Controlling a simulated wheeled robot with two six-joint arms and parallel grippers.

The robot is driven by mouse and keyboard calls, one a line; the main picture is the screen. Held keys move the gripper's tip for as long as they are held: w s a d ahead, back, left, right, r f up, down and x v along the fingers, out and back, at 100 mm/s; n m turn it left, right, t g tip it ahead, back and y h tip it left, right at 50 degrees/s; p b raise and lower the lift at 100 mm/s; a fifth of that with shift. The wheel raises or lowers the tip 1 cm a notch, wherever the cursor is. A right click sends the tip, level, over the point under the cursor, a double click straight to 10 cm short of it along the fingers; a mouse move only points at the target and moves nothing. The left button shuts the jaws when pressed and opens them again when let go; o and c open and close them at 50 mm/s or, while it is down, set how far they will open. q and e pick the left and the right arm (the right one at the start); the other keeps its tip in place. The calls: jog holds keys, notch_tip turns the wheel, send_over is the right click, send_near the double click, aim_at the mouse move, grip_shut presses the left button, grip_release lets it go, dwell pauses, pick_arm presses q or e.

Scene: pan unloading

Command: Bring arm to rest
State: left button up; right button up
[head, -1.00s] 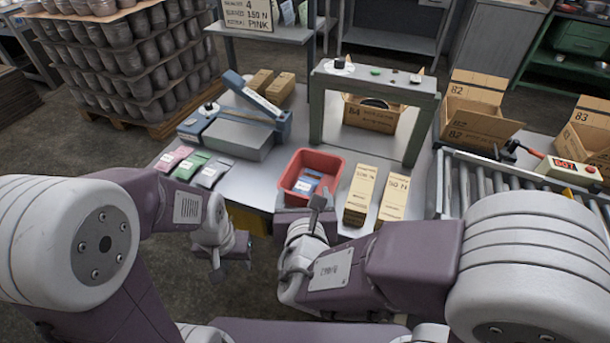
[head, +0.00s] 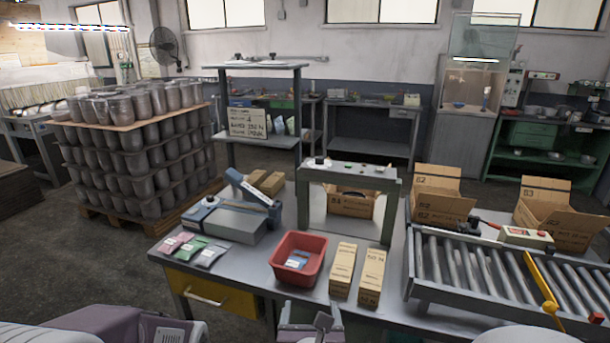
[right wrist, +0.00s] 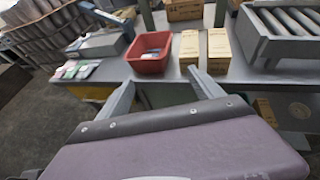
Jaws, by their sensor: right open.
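My right gripper (head: 318,325) shows at the bottom middle of the head view, in front of the table's near edge. In the right wrist view its two fingers (right wrist: 161,78) stand wide apart with nothing between them. It is below and short of the red bin (head: 299,259), which also shows in the right wrist view (right wrist: 151,52). My left arm shows only as a purple link at the bottom left of the head view; its gripper is out of the frame.
The grey table (head: 237,268) carries pink, green and grey packets (head: 192,250), a sealing device (head: 232,218), two tan cartons (head: 357,273) and a grey frame (head: 350,176). A roller conveyor (head: 490,270) is at right. Stacked pots (head: 140,140) stand behind left.

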jog(key=w+d+m+h, duration=0.3)
jog(key=w+d, duration=0.1)
jog(key=d, duration=0.4)
jog(key=s+d+f+m+g+h, duration=0.25)
jog(key=d+m+g, duration=0.2)
jog(key=d, duration=0.35)
jog(key=s+d+f+m+g+h, duration=0.25)
jog(key=d+m, duration=0.25)
jog(key=d, duration=0.3)
jog(key=s+d+f+m+g+y, duration=0.3)
jog(key=s+f+m+g, duration=0.3)
jog(key=s+m, duration=0.45)
jog(key=w+a+f+m+y, duration=0.1)
jog(key=a+m+y, duration=0.4)
jog(key=a+m, duration=0.5)
jog(key=f+m, duration=0.1)
jog(key=m, duration=0.2)
jog(key=shift+w+a+f+t+p, duration=0.15)
jog(key=shift+w+f+t+p, duration=0.15)
jog(key=shift+f+p, duration=0.1)
